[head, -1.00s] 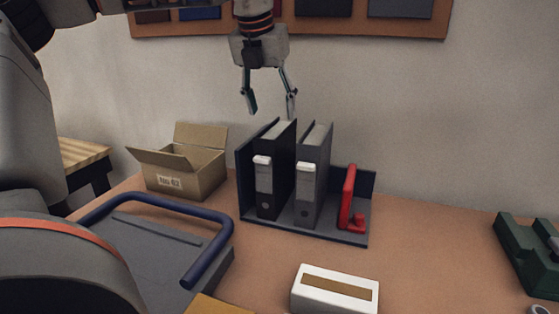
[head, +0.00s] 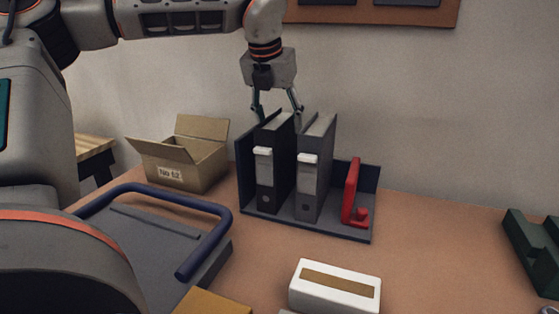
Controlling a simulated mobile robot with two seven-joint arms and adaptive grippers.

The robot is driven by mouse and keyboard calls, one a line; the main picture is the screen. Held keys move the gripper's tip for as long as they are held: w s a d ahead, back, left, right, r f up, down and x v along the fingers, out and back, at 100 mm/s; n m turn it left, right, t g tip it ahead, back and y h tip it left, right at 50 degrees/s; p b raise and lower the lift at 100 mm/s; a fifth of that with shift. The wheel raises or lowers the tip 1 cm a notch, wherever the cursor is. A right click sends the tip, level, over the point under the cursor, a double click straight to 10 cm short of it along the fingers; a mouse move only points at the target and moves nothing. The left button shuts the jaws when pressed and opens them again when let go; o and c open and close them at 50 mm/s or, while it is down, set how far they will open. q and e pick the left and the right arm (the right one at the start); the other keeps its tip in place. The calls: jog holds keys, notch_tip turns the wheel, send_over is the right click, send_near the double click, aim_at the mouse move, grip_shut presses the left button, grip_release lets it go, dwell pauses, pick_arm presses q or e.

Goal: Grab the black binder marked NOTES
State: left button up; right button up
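A black binder (head: 266,196) with a white label stands upright in a dark organizer (head: 336,229) on the desk. The label's writing is too small to read. A grey binder (head: 308,192) stands beside it on the right, with a small gap between them. My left gripper (head: 278,119) points down at the top of the black binder, with its fingers spread, one on the left and one on the right of its top edge. I cannot tell whether the fingers touch it. The right fingertip is close to the grey binder. My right gripper is not in view.
A red bookend-like piece (head: 352,196) stands at the organizer's right. An open cardboard box (head: 184,165) is on the left. In front are a blue-handled grey device (head: 150,240) and a white box (head: 335,291). A green holder (head: 534,248) sits at far right.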

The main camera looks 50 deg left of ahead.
pick_arm(q)
jog(key=shift+f, duration=0.3)
jog(key=shift+c, duration=0.5)
jog(key=shift+r, duration=0.1)
grip_shut()
